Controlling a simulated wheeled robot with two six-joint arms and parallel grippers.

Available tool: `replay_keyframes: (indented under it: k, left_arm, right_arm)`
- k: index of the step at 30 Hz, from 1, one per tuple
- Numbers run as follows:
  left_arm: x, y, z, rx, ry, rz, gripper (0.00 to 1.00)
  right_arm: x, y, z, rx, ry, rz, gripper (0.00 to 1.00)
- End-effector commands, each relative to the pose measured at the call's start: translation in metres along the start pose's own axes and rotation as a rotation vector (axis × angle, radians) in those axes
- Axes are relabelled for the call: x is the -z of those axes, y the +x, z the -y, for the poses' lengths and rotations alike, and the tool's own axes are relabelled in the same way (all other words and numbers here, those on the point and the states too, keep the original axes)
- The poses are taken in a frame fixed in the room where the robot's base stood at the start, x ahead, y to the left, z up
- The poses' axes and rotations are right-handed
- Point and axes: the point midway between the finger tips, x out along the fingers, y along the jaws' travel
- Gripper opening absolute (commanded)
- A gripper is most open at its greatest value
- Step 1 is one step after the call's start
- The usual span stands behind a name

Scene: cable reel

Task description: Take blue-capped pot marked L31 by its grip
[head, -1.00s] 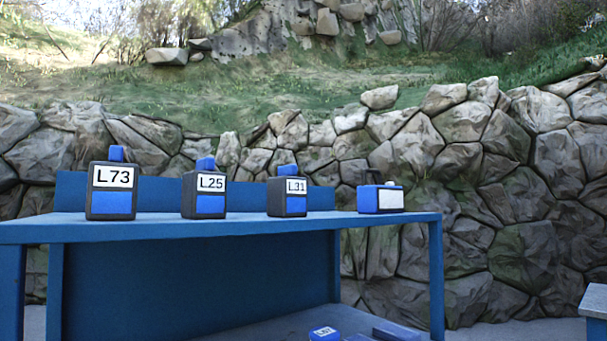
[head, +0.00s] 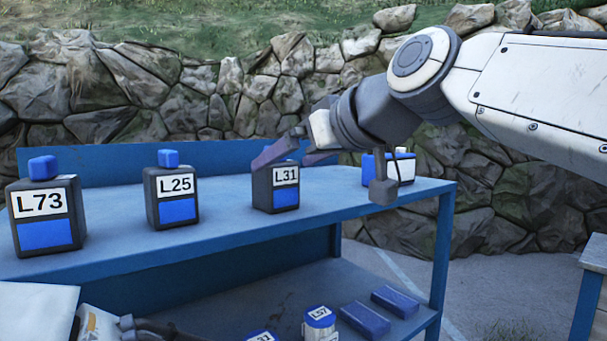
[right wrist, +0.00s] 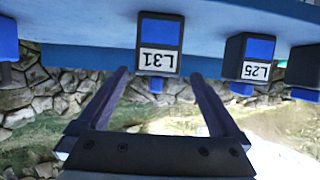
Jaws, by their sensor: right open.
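The pot marked L31 (head: 285,197) is a dark block with a blue panel and white label. It stands upright on the blue table's top; my right gripper partly hides its blue cap. My right gripper (head: 279,163) is open, its fingers around the height of the cap, at its near side. In the right wrist view, which looks upside down, the L31 pot (right wrist: 160,32) is beyond the open fingers (right wrist: 160,75), with its blue cap (right wrist: 156,85) between them. I see no contact. Part of my left arm shows at the lower left; its jaws are unclear.
Pots L25 (head: 179,210) and L73 (head: 43,234) stand left of L31. A blue and white box (head: 405,167) sits right of it, partly behind my arm.

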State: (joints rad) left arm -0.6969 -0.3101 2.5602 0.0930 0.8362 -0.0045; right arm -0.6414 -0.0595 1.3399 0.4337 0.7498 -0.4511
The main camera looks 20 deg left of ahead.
Motion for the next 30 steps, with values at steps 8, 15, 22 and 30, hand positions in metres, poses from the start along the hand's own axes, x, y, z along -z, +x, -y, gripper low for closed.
replay_keyframes:
  k: [8, 15, 22, 30]
  left_arm:
    - [0.002, -0.028, -0.002, 0.000, 0.004, 0.000, 1.00]
    - [0.002, -0.038, -0.003, 0.000, 0.003, 0.000, 1.00]
    - [0.002, -0.037, -0.003, 0.000, 0.003, 0.000, 1.00]
    - [0.002, -0.037, -0.003, 0.000, 0.003, 0.000, 1.00]
  right_arm:
    - [0.011, 0.025, -0.004, -0.001, 0.002, 0.004, 1.00]
    - [0.009, 0.051, -0.006, -0.003, 0.002, 0.001, 1.00]
    - [0.007, 0.053, -0.006, -0.004, 0.002, 0.000, 1.00]
    - [0.008, 0.052, -0.006, -0.005, 0.002, -0.003, 0.04]
